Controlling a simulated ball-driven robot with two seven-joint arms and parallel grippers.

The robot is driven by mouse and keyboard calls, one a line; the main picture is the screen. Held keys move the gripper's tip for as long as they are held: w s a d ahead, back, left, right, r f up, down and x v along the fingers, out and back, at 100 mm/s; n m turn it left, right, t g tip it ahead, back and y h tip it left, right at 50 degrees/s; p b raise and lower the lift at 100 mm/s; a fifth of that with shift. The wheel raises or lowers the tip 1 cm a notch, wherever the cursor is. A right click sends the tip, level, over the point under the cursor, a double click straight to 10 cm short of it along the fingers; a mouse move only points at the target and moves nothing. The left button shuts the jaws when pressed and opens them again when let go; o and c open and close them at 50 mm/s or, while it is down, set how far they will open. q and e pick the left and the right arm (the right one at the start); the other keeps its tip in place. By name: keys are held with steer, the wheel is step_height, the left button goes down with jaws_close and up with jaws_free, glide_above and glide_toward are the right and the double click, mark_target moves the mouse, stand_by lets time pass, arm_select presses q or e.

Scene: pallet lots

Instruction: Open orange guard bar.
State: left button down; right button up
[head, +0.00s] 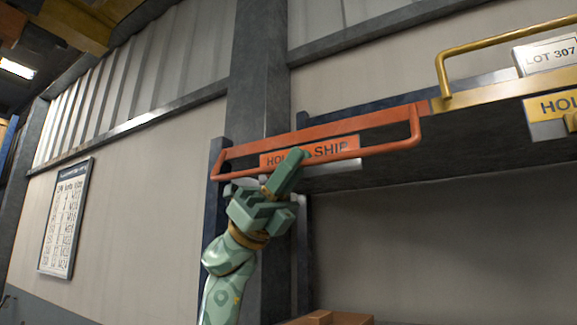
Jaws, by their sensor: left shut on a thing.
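The orange guard bar (390,147) runs along the front of a rack shelf, with bent ends at left and right. An orange plate (343,147) with dark lettering, partly covered and ending in "SHIP", sits behind it. My left gripper (290,172) reaches up from below and is shut on the bar a little left of its middle. The gripper covers part of the lettering and of the bar, so the fingertips' exact hold is hard to see. My right gripper is not in view.
A yellow guard bar (441,72) and a "LOT 307" box (546,55) are at the upper right. A dark rack post (216,180) stands behind my left arm. A framed notice (65,218) hangs on the left wall. Brown boxes (335,319) show at the bottom.

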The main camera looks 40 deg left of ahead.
arm_select(q)
steer(key=shift+w+a+r, duration=0.1)
steer(key=shift+a+r, duration=0.1)
steer(key=shift+a, duration=0.05)
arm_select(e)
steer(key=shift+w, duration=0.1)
arm_select(q)
steer(key=c, duration=1.5)
jaws_free()
steer(key=shift+d, duration=0.1)
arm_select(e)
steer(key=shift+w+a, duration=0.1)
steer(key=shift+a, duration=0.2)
arm_select(q)
steer(key=shift+f, duration=0.15)
steer(key=shift+d, duration=0.1)
